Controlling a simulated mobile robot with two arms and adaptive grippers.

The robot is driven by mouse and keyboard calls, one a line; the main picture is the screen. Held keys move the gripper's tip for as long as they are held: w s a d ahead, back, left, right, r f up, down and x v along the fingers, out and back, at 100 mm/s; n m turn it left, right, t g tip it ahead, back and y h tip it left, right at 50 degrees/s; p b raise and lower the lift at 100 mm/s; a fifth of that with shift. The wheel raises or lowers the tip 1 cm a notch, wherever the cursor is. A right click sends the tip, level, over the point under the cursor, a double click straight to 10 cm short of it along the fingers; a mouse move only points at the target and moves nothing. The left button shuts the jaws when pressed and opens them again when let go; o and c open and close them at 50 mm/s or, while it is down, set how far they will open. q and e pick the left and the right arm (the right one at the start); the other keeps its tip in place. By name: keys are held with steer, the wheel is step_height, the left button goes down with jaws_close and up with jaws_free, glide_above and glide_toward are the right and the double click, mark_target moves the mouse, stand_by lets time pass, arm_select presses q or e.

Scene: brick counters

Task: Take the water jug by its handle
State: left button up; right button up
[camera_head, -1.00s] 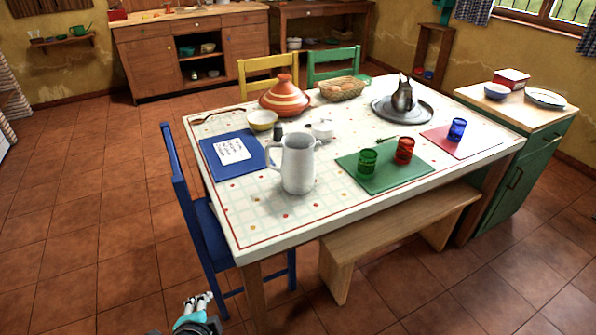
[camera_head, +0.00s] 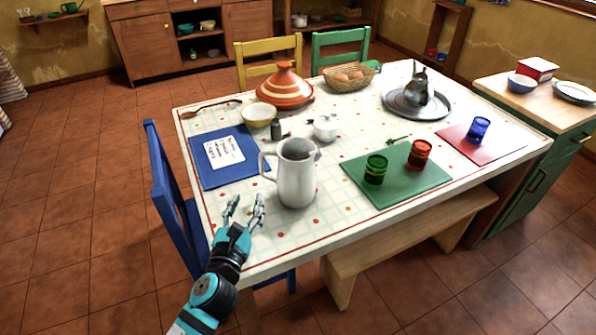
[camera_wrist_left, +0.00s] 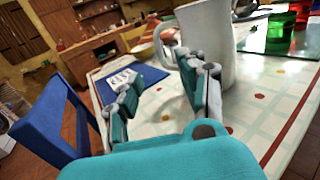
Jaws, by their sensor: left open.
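The white water jug (camera_head: 297,180) stands upright on the table, near its front left part. Its handle (camera_head: 264,163) is on the jug's left side, facing the blue mat. My left gripper (camera_head: 244,206) is open and empty, in front of and to the left of the jug, apart from it. In the left wrist view the two fingers (camera_wrist_left: 160,92) are spread, with the jug (camera_wrist_left: 212,40) beyond the right finger. The jug's handle (camera_wrist_left: 168,38) shows there above the gap between the fingers, farther off. My right gripper is not in view.
A blue chair (camera_head: 172,200) stands at the table's left side, close to my left arm. A blue mat (camera_head: 205,172), a small dark shaker (camera_head: 275,129) and a white lidded pot (camera_head: 325,128) are near the jug. A green mat (camera_head: 400,192) with glasses lies to its right.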

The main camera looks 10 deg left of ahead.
arm_select(q)
glide_toward(260, 164)
steer(key=w, duration=0.6)
steer(key=shift+d+r, duration=0.2)
steer(key=w, duration=0.4)
steer(key=shift+w+a+f, duration=0.15)
steer(key=shift+w+f, duration=0.05)
steer(key=shift+w, duration=0.2)
steer(key=shift+c, duration=0.5)
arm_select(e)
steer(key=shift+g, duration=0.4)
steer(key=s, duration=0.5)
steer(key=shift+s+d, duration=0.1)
arm_select(q)
jaws_close()
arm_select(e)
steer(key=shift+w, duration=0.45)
